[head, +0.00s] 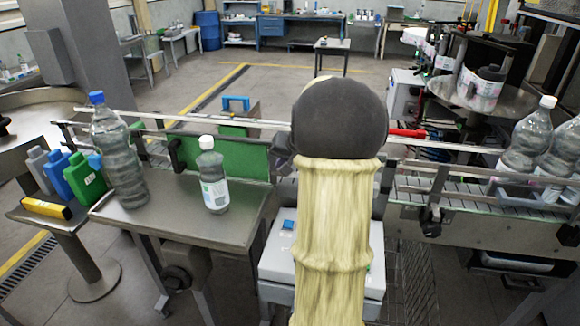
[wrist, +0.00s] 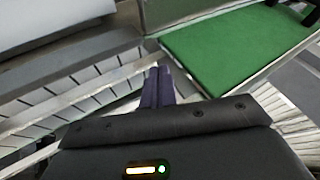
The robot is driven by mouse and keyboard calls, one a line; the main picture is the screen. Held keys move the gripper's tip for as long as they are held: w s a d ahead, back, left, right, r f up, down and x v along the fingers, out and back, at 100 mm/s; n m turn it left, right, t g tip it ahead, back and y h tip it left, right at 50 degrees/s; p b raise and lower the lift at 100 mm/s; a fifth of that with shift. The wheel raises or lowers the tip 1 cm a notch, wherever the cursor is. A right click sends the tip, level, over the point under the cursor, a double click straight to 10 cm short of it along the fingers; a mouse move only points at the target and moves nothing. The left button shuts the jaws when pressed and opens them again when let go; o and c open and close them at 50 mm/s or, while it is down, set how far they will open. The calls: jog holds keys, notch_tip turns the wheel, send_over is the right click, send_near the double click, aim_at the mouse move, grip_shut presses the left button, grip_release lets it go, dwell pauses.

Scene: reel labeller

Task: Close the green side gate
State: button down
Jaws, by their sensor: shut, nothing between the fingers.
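The green side gate (head: 240,158) is a flat green panel beside the conveyor, left of my arm in the head view. In the wrist view its green face (wrist: 235,45) lies at the upper right, with a dark fitting at its far end. My gripper (wrist: 158,72) has its two dark fingers together with nothing between them. The fingertips are over the conveyor rail, left of the green panel, with a visible gap in the picture. I cannot tell the depth between them.
A steel side table (head: 160,215) holds a large blue-capped bottle (head: 118,150) and a small white-capped bottle (head: 213,180). Several coloured containers (head: 82,182) stand on a stand at the left. The conveyor (head: 465,190) continues right with large bottles (head: 528,135). Open floor lies behind.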

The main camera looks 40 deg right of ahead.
jog(key=s+d+b+v, duration=0.1)
jog(key=v, duration=1)
jog(key=shift+f, duration=0.35)
